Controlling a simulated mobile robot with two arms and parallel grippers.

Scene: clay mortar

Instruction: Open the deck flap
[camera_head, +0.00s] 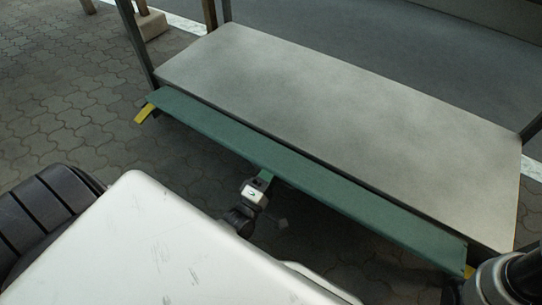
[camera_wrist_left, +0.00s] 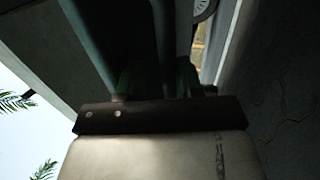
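The deck flap (camera_head: 300,180) is a long green panel along the front edge of a grey deck (camera_head: 340,105), with yellow pieces (camera_head: 145,113) at its ends. It slopes down from the deck's edge. My left gripper (camera_head: 262,183) is below the flap's lower edge, near its middle, beside a short green piece that meets this edge. Whether it touches or holds that piece is unclear. The left wrist view shows the gripper's dark front (camera_wrist_left: 160,115) under a large dark surface; its fingers are lost in shadow. My right gripper is not in view.
Dark posts (camera_head: 137,45) stand at the deck's corners. Paved ground (camera_head: 60,90) lies open at the left. My right arm's links are close to the flap's right end.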

